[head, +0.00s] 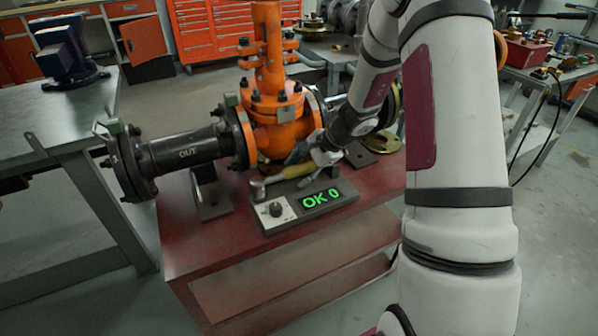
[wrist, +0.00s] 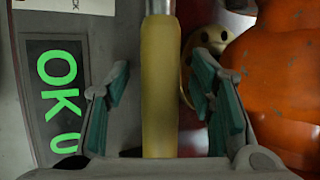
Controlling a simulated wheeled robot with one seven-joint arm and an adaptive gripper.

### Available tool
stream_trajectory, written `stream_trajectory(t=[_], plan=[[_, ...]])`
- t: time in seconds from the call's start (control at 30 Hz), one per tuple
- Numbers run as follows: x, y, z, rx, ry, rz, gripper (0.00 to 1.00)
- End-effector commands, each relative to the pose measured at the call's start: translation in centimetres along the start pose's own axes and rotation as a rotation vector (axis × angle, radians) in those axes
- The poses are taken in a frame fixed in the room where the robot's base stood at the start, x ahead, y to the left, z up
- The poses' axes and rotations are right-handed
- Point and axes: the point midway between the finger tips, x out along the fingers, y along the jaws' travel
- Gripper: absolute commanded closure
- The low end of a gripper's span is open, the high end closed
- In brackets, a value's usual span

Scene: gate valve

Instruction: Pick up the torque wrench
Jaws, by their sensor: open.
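The torque wrench (head: 288,173) has a yellow handle and a metal head. It lies on the grey tester base with the OK 0 display (head: 327,199), in front of the orange valve. My gripper (head: 308,160) is over the handle's right part, which it partly hides. In the wrist view the yellow handle (wrist: 160,115) runs upright through the picture between the two green-padded fingers of my gripper (wrist: 160,92). The fingers are open, with a visible gap on each side of the handle. The handle's lower end is cut off by my gripper's body.
The orange gate valve (head: 277,115) stands just behind the wrench, with a black OUT pipe (head: 188,151) to its left. The red table (head: 215,245) has bare room at its front left. A knob panel (head: 274,210) sits beside the display.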

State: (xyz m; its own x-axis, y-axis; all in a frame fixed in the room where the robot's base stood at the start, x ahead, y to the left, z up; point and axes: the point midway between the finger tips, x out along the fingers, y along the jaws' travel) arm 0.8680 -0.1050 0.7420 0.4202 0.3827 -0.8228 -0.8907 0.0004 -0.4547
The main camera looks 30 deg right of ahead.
Motion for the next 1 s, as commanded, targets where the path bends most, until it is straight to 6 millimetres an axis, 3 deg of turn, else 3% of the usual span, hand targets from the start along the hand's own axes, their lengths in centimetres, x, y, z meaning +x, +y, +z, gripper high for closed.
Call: stream_trajectory(t=[0.1, 0.13, 0.33, 0.77, 1.0], plan=[[-0.1, 0.0, 0.0, 0.000, 0.000, -0.001, 0.50], [-0.1, 0.0, 0.0, 0.000, 0.000, -0.001, 0.55], [-0.1, 0.0, 0.0, 0.000, 0.000, 0.000, 1.00], [-0.3, -0.2, 0.1, -0.002, 0.000, -0.003, 1.00], [-1.8, -1.1, 0.7, -0.004, 0.001, -0.005, 1.00]])
